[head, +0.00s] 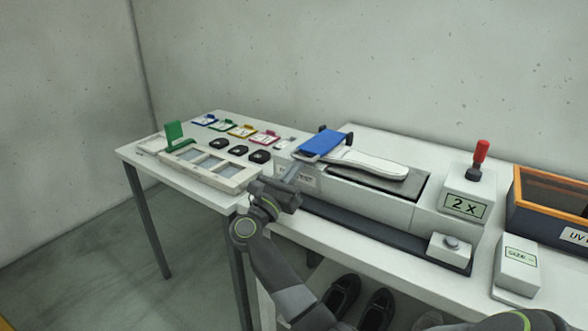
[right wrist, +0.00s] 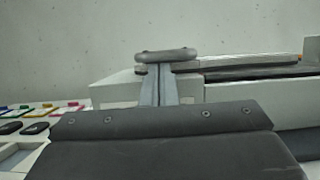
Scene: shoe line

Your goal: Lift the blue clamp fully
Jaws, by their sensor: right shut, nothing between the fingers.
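The blue clamp (head: 321,142) is a blue plate with dark side arms, at the left end of the white machine (head: 398,212). It lies sloped over the end of a pale shoe sole (head: 372,163). My right gripper (head: 292,178) is shut and empty, just in front of and below the clamp at the machine's left end. In the right wrist view its closed fingers (right wrist: 159,82) point at a rounded grey bar (right wrist: 165,56), which seems to be the clamp's front edge. Whether they touch it I cannot tell. My left gripper is not in view.
A red-handled lever (head: 480,153) and a "2 X" display (head: 463,206) stand at the machine's right. An orange-rimmed box (head: 520,200) is further right. The left table holds a framed tray (head: 246,178), colored tags and black pieces. Shoes lie below.

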